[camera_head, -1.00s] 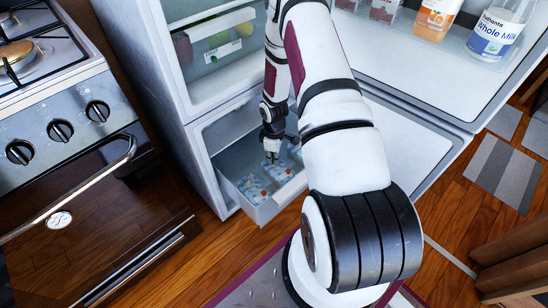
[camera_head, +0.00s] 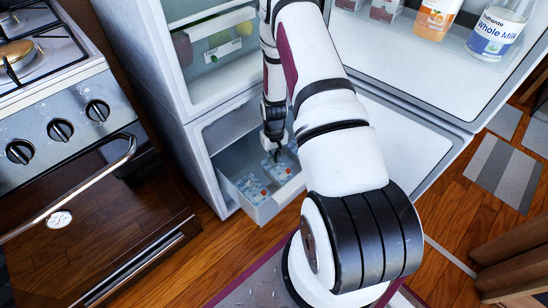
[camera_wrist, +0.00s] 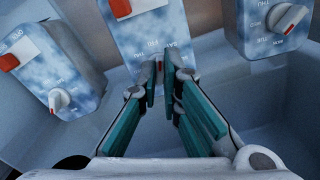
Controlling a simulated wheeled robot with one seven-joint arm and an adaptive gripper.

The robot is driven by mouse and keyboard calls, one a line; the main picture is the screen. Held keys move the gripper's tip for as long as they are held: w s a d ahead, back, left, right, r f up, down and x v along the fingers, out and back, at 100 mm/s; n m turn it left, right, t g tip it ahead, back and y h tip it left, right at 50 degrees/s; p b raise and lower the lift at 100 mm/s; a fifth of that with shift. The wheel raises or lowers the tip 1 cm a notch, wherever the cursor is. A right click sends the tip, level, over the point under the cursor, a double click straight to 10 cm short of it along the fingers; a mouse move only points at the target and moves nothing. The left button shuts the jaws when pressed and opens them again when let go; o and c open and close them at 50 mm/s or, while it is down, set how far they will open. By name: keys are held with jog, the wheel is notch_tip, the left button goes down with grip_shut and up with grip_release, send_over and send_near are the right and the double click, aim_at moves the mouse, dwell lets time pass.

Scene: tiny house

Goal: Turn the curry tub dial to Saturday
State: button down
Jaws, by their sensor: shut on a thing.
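Several blue-and-white tubs with day dials stand in the open freezer drawer (camera_head: 264,214). In the wrist view, the middle tub (camera_wrist: 126,42) has day letters around its dial. My gripper (camera_wrist: 163,88) is shut on that dial, which is mostly hidden between the green-padded fingers; a small red mark (camera_wrist: 160,66) shows there. I cannot read which tub is curry. In the head view, my gripper (camera_head: 278,150) reaches down into the drawer.
The fridge door (camera_head: 440,75) stands open on the right with milk (camera_head: 494,33) on its shelf. A stove with an oven (camera_head: 65,190) is on the left. The drawer walls lie close around the tubs. Wooden floor shows in front.

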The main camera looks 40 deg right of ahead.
jog(key=m, duration=0.5)
jog(key=shift+m, duration=0.3)
dwell(0.4)
jog(key=c, duration=1.8)
grip_release()
jog(key=shift+o, duration=0.2)
notch_tip(320, 180, up, 12)
